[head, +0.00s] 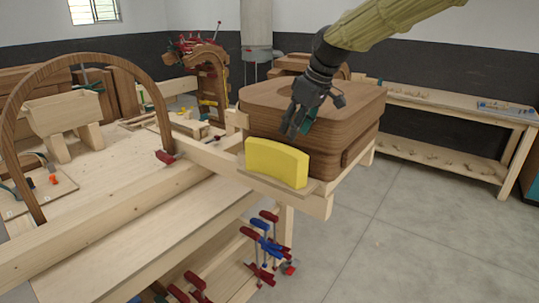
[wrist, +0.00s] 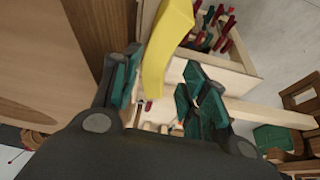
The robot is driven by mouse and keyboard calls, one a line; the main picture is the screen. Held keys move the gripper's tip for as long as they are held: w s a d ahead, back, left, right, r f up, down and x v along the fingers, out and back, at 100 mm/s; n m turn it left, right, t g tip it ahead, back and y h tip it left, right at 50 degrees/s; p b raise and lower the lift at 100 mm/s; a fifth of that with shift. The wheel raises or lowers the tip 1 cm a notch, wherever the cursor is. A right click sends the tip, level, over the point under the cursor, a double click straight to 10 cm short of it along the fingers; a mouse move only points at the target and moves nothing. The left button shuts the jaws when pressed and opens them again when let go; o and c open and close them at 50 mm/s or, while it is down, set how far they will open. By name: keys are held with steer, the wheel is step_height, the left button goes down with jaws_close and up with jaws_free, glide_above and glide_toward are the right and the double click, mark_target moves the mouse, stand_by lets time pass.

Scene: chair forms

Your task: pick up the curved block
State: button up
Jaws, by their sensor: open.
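The curved block is yellow (head: 277,162) and stands on edge on a small wooden ledge (head: 245,182) at the bench corner in the head view. In the wrist view the yellow block (wrist: 165,45) runs from the top edge down to between the finger tips. My gripper (head: 298,122) is above and just behind the block in the head view, pointing down. In the wrist view my gripper's green-padded fingers (wrist: 158,85) are spread apart with nothing clamped between them. I cannot tell exactly how far the fingers are from the block.
Stacked brown wooden chair forms (head: 350,110) sit right behind the block, close to my gripper. A tall wooden arch (head: 90,62) stands at left on the bench. Red and blue clamps (head: 263,240) hang below. Open floor (head: 420,230) lies to the right.

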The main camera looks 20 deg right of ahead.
mark_target(281, 156)
steer(key=p+x, duration=0.1)
steer(key=x, duration=0.3)
steer(key=p+x, duration=0.1)
steer(key=x, duration=0.1)
steer(key=shift+w+a+f+p, duration=0.2)
steer(key=shift+w+a+p, duration=0.1)
steer(key=shift+w, duration=0.25)
steer(key=shift+s+d+f+p, duration=0.1)
steer(key=shift+s+f+p, duration=0.15)
steer(key=shift+p, duration=0.1)
steer(key=shift+p+x, duration=1.2)
steer(key=shift+x, duration=1.3)
steer(key=c, duration=1)
steer(key=shift+o, duration=0.2)
steer(key=shift+r, duration=0.1)
